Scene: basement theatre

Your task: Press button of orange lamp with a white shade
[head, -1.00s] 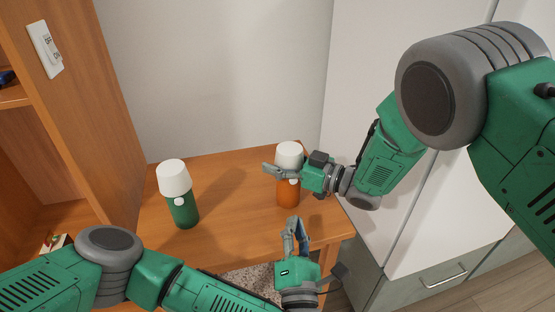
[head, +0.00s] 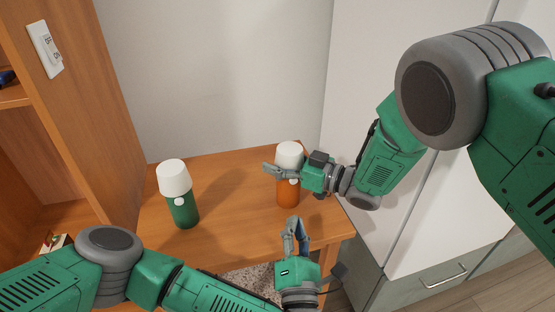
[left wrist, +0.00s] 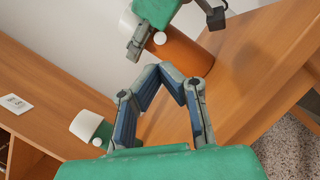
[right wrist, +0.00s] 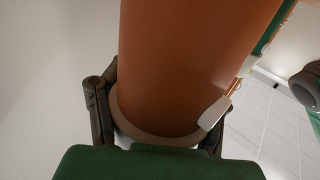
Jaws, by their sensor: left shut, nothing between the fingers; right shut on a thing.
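The orange lamp (head: 287,194) with a white shade (head: 289,152) stands upright near the right back of the wooden table. Its round white button shows in the left wrist view (left wrist: 160,38). My right gripper (head: 281,171) is shut around the lamp at its upper part, close under the shade; the orange body (right wrist: 190,60) fills the right wrist view between the fingers. My left gripper (head: 293,222) is shut and empty, in front of the lamp near the table's front edge, with its fingertips apart from the lamp. In the left wrist view its fingertips (left wrist: 173,72) meet.
A green lamp (head: 184,210) with a white shade (head: 174,178) and white button stands on the table (head: 235,200) to the left. A wooden shelf (head: 85,110) rises at the left, and a pale cabinet (head: 430,240) stands at the right. The table between the lamps is clear.

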